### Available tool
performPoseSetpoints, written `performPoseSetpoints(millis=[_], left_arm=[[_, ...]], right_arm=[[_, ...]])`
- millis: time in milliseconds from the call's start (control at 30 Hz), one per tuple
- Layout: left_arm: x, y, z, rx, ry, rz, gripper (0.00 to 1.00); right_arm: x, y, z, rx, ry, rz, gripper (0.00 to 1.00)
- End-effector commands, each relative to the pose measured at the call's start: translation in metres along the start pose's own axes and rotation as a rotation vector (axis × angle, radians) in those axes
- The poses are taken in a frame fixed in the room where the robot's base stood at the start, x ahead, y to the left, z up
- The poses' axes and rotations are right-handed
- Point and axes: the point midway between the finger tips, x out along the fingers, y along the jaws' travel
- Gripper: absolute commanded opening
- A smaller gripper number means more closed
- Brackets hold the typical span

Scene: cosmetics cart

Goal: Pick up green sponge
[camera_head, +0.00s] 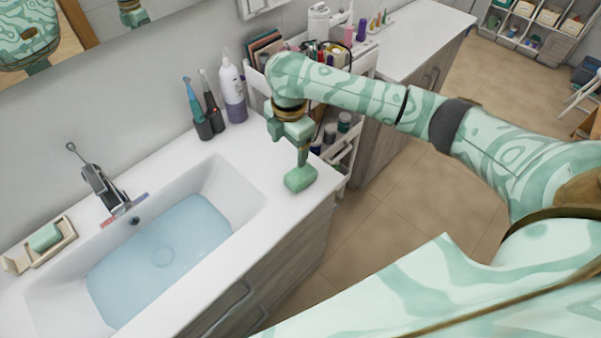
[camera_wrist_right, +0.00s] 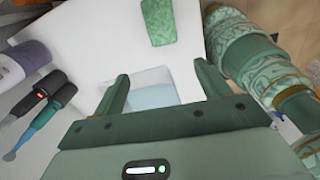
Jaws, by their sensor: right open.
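A green sponge (camera_head: 300,179) lies on the white counter to the right of the sink, close to the counter's front edge. In the right wrist view the speckled sponge (camera_wrist_right: 158,22) shows at the top, beyond the fingertips and not between them. My right gripper (camera_head: 301,158) reaches down over the counter at the sponge, overlapping its far side in the head view. In the wrist view the right gripper (camera_wrist_right: 165,76) has its two fingers apart and empty. My left gripper is not in view.
The sink (camera_head: 165,250) holds water. A dish (camera_head: 62,243) with a green bar (camera_head: 45,237) sits left of the faucet (camera_head: 103,188). Electric toothbrushes (camera_head: 203,122) and a white bottle (camera_head: 232,88) stand behind the gripper. A loaded cart (camera_head: 345,155) stands right of the counter.

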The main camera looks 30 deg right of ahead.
Motion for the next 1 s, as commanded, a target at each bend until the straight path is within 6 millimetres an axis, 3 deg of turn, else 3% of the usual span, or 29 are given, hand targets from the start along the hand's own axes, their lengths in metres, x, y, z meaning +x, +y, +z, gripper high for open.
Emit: performPoseSetpoints(millis=[67,167,267,600,867,1000], left_arm=[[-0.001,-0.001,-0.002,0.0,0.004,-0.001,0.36],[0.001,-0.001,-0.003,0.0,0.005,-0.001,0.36],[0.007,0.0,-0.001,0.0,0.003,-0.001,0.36],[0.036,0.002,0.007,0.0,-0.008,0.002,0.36],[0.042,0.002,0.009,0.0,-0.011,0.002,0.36],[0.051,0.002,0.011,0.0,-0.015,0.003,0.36]], right_arm=[[-0.016,0.005,0.016,-0.008,-0.014,-0.026,0.75],[-0.02,0.006,0.024,-0.014,-0.015,-0.048,0.75],[-0.005,0.004,0.025,-0.015,-0.013,-0.055,0.75],[0.074,0.001,0.025,-0.015,-0.01,-0.052,0.75],[0.091,-0.001,0.027,-0.015,-0.011,-0.049,0.75],[0.111,-0.005,0.033,-0.013,-0.011,-0.051,0.75]])
